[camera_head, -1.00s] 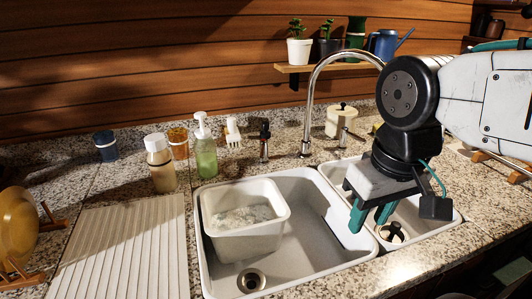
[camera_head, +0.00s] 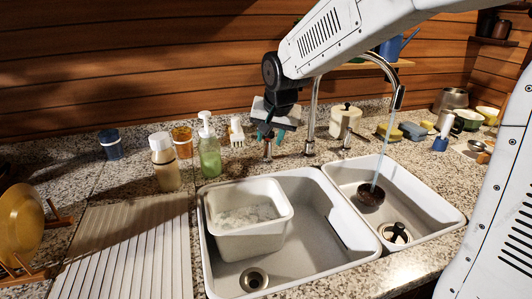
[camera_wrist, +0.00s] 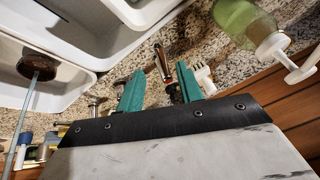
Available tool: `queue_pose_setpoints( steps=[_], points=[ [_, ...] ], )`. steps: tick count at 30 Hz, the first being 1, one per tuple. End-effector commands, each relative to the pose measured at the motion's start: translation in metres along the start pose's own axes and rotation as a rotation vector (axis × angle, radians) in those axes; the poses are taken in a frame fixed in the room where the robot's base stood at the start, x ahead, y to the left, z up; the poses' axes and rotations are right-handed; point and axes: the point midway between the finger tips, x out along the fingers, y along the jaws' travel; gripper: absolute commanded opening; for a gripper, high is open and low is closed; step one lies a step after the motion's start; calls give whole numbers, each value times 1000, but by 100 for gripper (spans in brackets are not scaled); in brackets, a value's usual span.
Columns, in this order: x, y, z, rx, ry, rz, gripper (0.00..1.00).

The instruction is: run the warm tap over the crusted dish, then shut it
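The crusted dish (camera_head: 371,194) is a small dark brown bowl in the right basin. A stream of water (camera_head: 380,150) falls onto it from the arched spout (camera_head: 398,97); both dish (camera_wrist: 38,66) and stream show in the wrist view. My gripper (camera_head: 272,136) is at the left tap handle (camera_head: 268,153), behind the sink. In the wrist view its teal fingers (camera_wrist: 158,88) stand apart and empty, with a dark, red-marked lever (camera_wrist: 162,62) beyond the gap between them. I cannot tell whether they touch it. The right handle (camera_head: 347,140) is beside the spout.
A white tub (camera_head: 250,240) with cloudy contents stands in the left basin (camera_head: 320,250). A green soap bottle (camera_head: 209,155) and a scrub brush (camera_head: 236,132) stand left of my gripper. A ribbed drainboard (camera_head: 125,250) is clear. Sponges (camera_head: 412,131) lie at the right.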

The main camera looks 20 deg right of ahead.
Motion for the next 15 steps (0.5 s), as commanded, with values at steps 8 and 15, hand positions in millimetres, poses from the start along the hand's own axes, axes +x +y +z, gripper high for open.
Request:
queue_pose_setpoints(
  steps=[8, 15],
  points=[
    [35, 1, 2, 18, -5, 2, 36],
    [68, 1, 2, 18, -3, 2, 36]
  ],
)
